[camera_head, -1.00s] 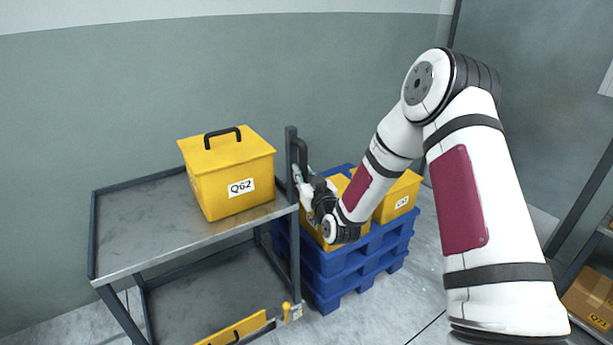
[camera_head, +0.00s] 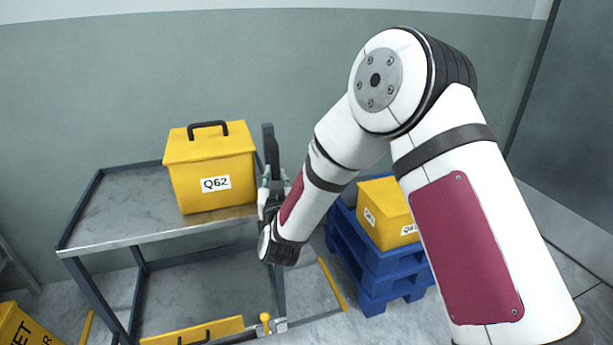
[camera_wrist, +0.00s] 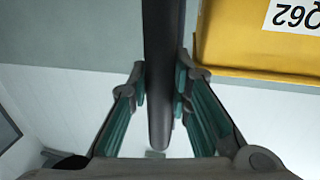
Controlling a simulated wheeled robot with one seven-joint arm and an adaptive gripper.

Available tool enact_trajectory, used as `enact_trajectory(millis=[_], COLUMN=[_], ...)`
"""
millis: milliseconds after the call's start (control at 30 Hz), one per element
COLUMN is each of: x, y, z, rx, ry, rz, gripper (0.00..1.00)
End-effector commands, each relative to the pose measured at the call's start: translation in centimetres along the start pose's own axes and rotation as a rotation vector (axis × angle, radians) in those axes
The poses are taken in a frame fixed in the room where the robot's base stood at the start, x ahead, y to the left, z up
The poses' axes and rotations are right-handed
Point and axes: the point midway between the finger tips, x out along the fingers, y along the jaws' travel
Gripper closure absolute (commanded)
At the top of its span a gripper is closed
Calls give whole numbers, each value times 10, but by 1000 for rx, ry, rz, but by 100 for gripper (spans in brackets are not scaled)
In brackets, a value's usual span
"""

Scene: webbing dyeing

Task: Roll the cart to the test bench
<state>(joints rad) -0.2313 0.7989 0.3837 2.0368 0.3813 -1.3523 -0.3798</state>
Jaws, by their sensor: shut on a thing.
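The cart (camera_head: 110,210) is a dark-framed trolley with a grey metal top shelf and a lower shelf (camera_head: 205,285), at the left in the head view. A yellow lidded box marked Q62 (camera_head: 212,165) stands upright on its top shelf. My gripper (camera_head: 269,188) is at the cart's right end, shut on the dark upright handle (camera_head: 270,148). In the wrist view, the fingers (camera_wrist: 161,82) close on both sides of the handle bar (camera_wrist: 162,35), and the box shows at upper right (camera_wrist: 250,45). My arm hides part of the cart's right side. The test bench cannot be made out.
Stacked blue pallets (camera_head: 375,285) with yellow boxes (camera_head: 385,215) stand right of the cart, partly behind my arm. A yellow lettered object (camera_head: 22,328) is at lower left. A wall (camera_head: 80,90) runs behind. Some grey floor shows between cart and pallets.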

Motion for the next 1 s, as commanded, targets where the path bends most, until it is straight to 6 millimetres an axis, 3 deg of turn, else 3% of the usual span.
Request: enact_trajectory(millis=[33,100,600,800,1000], x=[-4,-8,-36,-45,-50], y=[-19,-39,-174,-220,-252], z=[1,1,1,1,1], rx=[1,2,3,2,0], ry=[0,1,0,-2,-1], rz=[-10,-10,-9,-5,-1], gripper=[100,100,100,100,100])
